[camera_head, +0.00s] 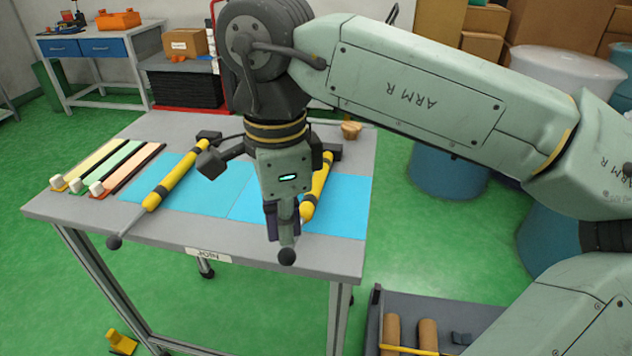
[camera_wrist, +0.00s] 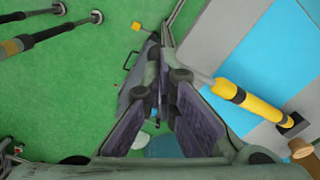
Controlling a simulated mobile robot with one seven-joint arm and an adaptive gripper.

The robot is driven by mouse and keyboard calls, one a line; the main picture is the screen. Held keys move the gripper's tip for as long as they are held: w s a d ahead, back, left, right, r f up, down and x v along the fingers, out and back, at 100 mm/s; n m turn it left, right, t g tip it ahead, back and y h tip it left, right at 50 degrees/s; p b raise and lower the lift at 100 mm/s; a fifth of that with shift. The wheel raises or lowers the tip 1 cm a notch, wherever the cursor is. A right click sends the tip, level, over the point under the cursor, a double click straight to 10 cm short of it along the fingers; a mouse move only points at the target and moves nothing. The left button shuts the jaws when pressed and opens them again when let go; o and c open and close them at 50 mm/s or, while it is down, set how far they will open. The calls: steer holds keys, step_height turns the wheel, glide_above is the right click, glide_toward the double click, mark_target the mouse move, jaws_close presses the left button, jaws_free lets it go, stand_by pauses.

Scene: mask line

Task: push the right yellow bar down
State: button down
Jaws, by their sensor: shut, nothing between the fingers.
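The right yellow bar (camera_head: 318,185) has black bands and a grey rod ending in a dark ball near the table's front edge. It lies behind my gripper (camera_head: 282,226) in the head view, partly hidden by it. In the wrist view the same yellow bar (camera_wrist: 250,103) runs right of the fingers, its grey rod reaching toward them. My gripper (camera_wrist: 163,92) is shut and empty, pointing down over the rod end; I cannot tell whether it touches the rod. The left yellow bar (camera_head: 172,175) slants over the table, its ball end past the front edge.
Blue mats (camera_head: 205,200) lie on the grey table (camera_head: 180,243) under the bars. Coloured strips (camera_head: 125,165) with white knobs are at the left. A small wooden knob (camera_head: 351,130) stands at the back right. A dark tray (camera_head: 450,318) with brown rolls is right of the table.

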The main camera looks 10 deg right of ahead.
mark_target(287, 249)
steer(key=shift+f, duration=0.2)
steer(key=shift+f+b, duration=2.05)
steer(key=shift+f, duration=0.3)
steer(key=shift+r+p, duration=3.1)
steer(key=shift+r, duration=1.05)
steer(key=shift+f, duration=0.1)
